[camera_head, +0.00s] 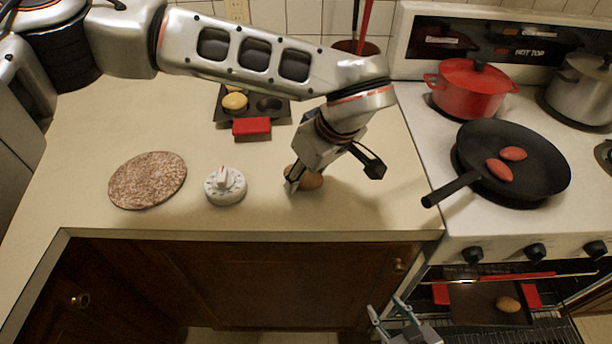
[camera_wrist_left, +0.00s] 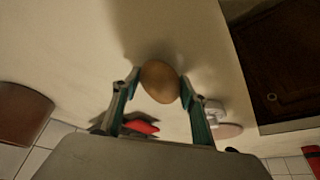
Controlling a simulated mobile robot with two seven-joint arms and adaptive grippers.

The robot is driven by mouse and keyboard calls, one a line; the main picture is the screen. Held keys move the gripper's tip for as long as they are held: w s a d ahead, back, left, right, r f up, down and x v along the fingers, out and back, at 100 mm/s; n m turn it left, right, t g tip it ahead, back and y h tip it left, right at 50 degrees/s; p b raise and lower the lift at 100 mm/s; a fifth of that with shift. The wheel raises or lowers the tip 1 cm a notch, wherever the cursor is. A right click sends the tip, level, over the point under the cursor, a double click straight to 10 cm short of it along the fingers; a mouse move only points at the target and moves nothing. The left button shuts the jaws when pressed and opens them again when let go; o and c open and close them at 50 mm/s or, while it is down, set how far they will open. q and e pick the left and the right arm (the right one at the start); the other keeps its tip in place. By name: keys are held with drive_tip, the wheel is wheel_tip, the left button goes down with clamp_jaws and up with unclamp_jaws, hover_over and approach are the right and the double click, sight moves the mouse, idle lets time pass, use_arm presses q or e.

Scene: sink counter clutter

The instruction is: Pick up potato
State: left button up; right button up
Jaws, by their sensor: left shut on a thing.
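The brown, rounded potato (camera_head: 311,180) is at the counter's front part, partly hidden by my left gripper (camera_head: 300,184) in the head view. In the left wrist view the potato (camera_wrist_left: 160,82) is between the two fingertips of my left gripper (camera_wrist_left: 160,86), which touch it on both sides. The left gripper is shut on it. Whether the potato rests on the counter or is slightly raised I cannot tell. My right gripper (camera_head: 386,308) is at the bottom edge of the head view, in front of the cabinets, with its fingers apart and empty.
A white timer (camera_head: 226,187) and a speckled round mat (camera_head: 147,181) lie left on the counter (camera_head: 90,120). A red block (camera_head: 251,127) and muffin tin (camera_head: 283,110) are behind. A black pan (camera_head: 535,170) and red pot (camera_head: 470,92) stand on the stove, right. The oven is open below.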

use_arm(q)
wheel_tip(320, 180, up, 19)
drive_tip(key=p, duration=0.1)
drive_tip(key=s+a+f+m+t+h, duration=0.1)
drive_tip(key=s+a+f+m, duration=0.15)
drive_tip(key=a, duration=0.95)
drive_tip(key=s+a+f+m, duration=0.15)
drive_tip(key=a+f, duration=0.25)
drive_tip(key=a, duration=0.9)
drive_tip(key=w+d+r+n, duration=0.2)
drive_tip(key=d+r, duration=0.1)
drive_tip(key=d, duration=0.9)
drive_tip(key=w+d+r+n+y, duration=0.1)
drive_tip(key=w+d+r+n, duration=0.1)
drive_tip(key=d, duration=1.1)
drive_tip(key=shift+r+g, duration=0.4)
drive_tip(key=shift+r, duration=0.45)
